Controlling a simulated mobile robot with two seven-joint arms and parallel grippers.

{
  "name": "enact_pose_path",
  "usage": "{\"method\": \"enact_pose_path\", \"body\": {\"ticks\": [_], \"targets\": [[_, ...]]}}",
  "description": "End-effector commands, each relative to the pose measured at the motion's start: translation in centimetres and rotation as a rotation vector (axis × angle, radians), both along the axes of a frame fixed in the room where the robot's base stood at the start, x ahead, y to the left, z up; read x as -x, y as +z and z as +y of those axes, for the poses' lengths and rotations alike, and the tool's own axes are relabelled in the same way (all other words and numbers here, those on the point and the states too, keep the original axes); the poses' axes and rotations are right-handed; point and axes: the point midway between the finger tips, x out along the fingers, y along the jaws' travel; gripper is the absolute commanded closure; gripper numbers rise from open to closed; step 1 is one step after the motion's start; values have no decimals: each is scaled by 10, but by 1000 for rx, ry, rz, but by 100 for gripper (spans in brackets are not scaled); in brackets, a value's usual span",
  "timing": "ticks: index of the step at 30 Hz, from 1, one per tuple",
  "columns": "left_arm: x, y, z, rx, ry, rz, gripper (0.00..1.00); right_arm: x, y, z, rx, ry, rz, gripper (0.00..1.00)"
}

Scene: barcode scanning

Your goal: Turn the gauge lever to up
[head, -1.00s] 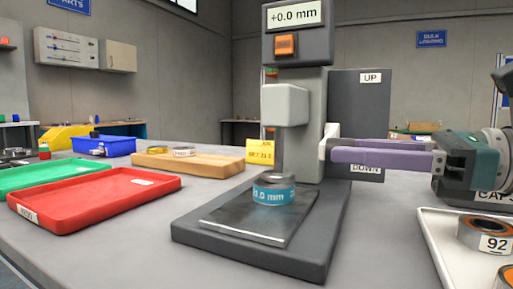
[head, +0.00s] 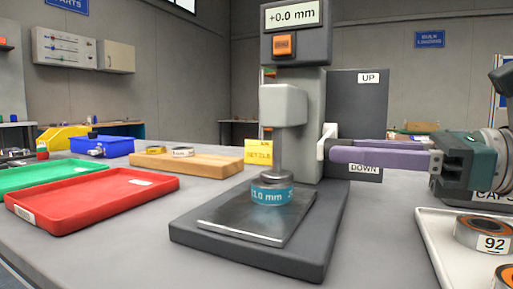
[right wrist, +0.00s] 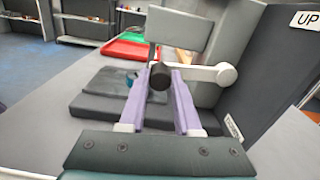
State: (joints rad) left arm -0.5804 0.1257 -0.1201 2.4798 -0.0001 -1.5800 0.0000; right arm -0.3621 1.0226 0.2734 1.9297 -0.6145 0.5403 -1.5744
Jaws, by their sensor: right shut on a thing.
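The gauge (head: 297,110) stands on a dark base, and its display (head: 293,14) reads +0.0 mm. A blue-banded ring (head: 272,193) is on its plate under the spindle (head: 277,152). The pale lever (head: 327,141) is on the gauge's right side, nearer the DOWN label (head: 364,168) than the UP label (head: 369,78). In the right wrist view the lever arm (right wrist: 205,74) runs roughly level to a black knob (right wrist: 158,76). My right gripper (head: 335,154) is shut on the lever at this knob, its purple fingers on either side. My left gripper is out of view.
A red tray (head: 90,207), a green tray (head: 50,175) and a wooden board (head: 205,165) lie to the left. A white tray (head: 432,240) with rings is at the front right, below my right gripper. A dark panel (head: 358,115) stands behind the lever.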

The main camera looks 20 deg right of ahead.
Motion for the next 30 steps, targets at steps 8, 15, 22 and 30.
{"method": "enact_pose_path", "body": {"ticks": [8,15,22,30], "targets": [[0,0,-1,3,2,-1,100,0,0,0,0,0,0,100],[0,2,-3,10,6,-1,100,0,1,0,-5,0,4,100],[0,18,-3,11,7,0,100,0,11,0,-56,0,49,100],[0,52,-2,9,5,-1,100,-1,33,-1,-205,-1,175,100]]}}
